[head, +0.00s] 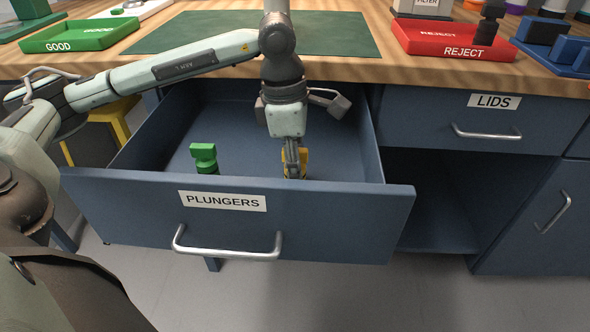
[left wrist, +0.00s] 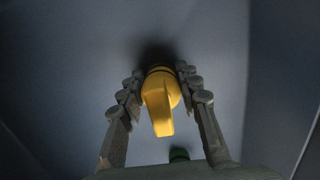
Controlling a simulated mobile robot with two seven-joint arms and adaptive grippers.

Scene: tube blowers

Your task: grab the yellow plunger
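The yellow plunger (head: 303,160) stands in the open drawer labelled PLUNGERS (head: 330,195), right of its middle. My left gripper (head: 293,172) reaches straight down into the drawer at it. In the left wrist view, the yellow plunger (left wrist: 161,100) sits between the two fingers of my left gripper (left wrist: 160,75), whose tips press close on both its sides. The gripper appears shut on it. The plunger's lower part is hidden by the drawer front in the head view. My right gripper is not in view.
A green plunger (head: 204,158) stands in the drawer to the left. The bench top (head: 400,70) is above, with a green GOOD tray (head: 75,38), a green mat (head: 190,30) and a red REJECT tray (head: 450,40). The LIDS drawer (head: 430,125) at right is closed.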

